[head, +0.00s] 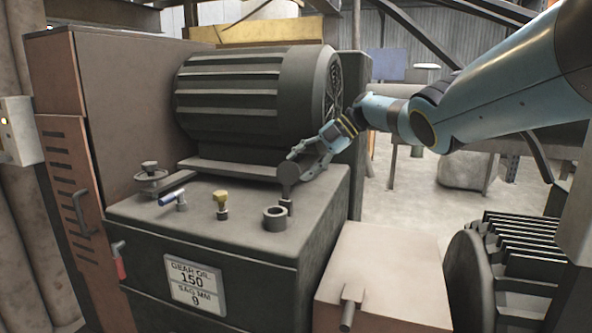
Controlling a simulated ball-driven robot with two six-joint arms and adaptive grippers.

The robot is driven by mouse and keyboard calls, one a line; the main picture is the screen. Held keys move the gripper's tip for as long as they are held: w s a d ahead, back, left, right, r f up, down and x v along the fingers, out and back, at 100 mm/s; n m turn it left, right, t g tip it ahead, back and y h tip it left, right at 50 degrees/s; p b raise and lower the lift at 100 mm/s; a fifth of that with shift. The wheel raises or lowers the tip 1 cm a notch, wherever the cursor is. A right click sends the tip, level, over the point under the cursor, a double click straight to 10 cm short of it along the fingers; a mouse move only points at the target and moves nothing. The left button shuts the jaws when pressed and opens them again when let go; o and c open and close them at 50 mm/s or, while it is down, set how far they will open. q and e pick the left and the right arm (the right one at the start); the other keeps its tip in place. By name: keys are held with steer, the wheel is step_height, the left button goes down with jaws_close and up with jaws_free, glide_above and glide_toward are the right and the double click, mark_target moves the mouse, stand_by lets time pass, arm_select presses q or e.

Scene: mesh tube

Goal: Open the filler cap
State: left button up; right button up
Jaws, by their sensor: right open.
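A dark grey tank (210,245) with a plate reading "GEAR OIL 150" fills the lower left of the head view. A short open-looking ring or neck (275,217) stands on its top near the right front. Just behind it, a dark round disc (288,173) stands upright above a small post; it may be the filler cap, but I cannot tell for sure. My right gripper (301,163) is open at this disc, its fingers close around or beside it. Whether they touch it is unclear. My left gripper is not in view.
A large ribbed motor (240,95) sits behind. A pinkish box (385,270) stands right of the tank, with a finned machine (520,250) beyond.

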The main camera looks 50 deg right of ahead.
steer(key=v, duration=0.9)
steer(key=shift+r, duration=0.15)
steer(key=shift+s+d, duration=0.1)
